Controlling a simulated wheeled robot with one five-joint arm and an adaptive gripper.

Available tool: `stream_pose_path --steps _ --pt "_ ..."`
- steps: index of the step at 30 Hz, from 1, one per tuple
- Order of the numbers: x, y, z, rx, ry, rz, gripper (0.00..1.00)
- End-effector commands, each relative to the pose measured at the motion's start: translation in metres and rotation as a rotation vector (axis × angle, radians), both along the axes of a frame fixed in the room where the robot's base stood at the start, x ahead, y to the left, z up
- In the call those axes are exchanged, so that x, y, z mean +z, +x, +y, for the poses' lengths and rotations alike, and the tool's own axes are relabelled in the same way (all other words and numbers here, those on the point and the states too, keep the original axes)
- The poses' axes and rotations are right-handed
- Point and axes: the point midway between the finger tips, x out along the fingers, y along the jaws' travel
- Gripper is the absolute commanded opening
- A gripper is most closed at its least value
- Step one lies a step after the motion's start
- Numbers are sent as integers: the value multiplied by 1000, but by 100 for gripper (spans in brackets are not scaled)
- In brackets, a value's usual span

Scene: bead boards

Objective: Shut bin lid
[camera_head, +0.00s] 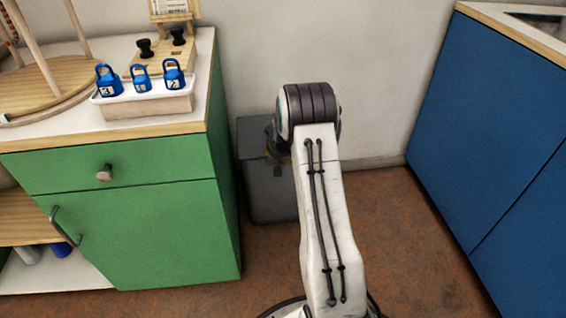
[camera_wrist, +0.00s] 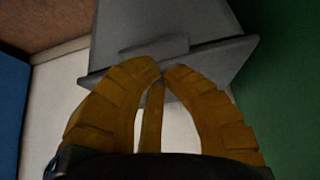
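The grey bin (camera_head: 270,190) stands on the floor between the green cabinet and the white wall, partly behind my arm. Its lid (camera_head: 252,138) shows as a flat grey top in the head view and looks down or nearly down; I cannot tell whether it is fully seated. In the wrist view the lid's edge (camera_wrist: 225,52) runs across the bin, with a small tab (camera_wrist: 153,47) just beyond my fingertips. My gripper (camera_wrist: 165,69) has yellow fingers with their tips together and nothing between them. The tips are at the lid's edge; contact cannot be told.
The green cabinet (camera_head: 125,225) stands close to the bin's left. On its top are a white tray (camera_head: 150,103) with blue numbered weights and a wooden bead board (camera_head: 55,85). A blue cabinet (camera_head: 490,150) stands on the right. The brown floor (camera_head: 410,250) between is clear.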

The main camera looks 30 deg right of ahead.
Motion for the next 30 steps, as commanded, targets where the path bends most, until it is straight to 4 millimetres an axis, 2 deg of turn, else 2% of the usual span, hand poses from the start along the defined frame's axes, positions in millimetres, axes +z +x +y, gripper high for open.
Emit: stream_pose_path --steps 6,15,22,30 --pt "10 -28 13 0 0 0 0" --pt "17 -58 28 1 1 0 0" --pt "21 -71 34 1 0 -2 0" --pt "21 -75 36 1 0 -2 0"
